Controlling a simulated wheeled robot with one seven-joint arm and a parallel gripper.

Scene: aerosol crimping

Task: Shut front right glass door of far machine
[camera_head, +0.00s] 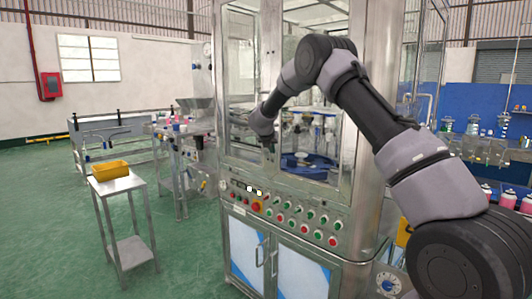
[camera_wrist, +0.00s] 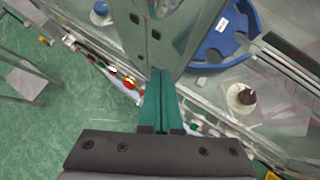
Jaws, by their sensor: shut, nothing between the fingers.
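The far machine (camera_head: 293,208) is a tall metal cabinet with glazed upper panels. Its front right glass door (camera_head: 308,182) shows behind my arm, and I cannot tell how far it stands open. My gripper (camera_head: 268,147) is at the machine's front, near the middle upright between the glazed panels. In the wrist view my teal fingers (camera_wrist: 160,75) are together and empty. A grey metal piece with holes (camera_wrist: 165,28) lies just beyond their tips, and I cannot tell whether they touch. A blue turntable (camera_head: 308,162) is inside the machine; it also shows in the wrist view (camera_wrist: 222,38).
A row of coloured buttons (camera_head: 290,217) runs under the glass. A small metal stand (camera_head: 118,185) with a yellow tray (camera_head: 110,170) is at the left. Other equipment (camera_head: 488,150) stands at the right. The green floor (camera_head: 50,220) is clear at the left.

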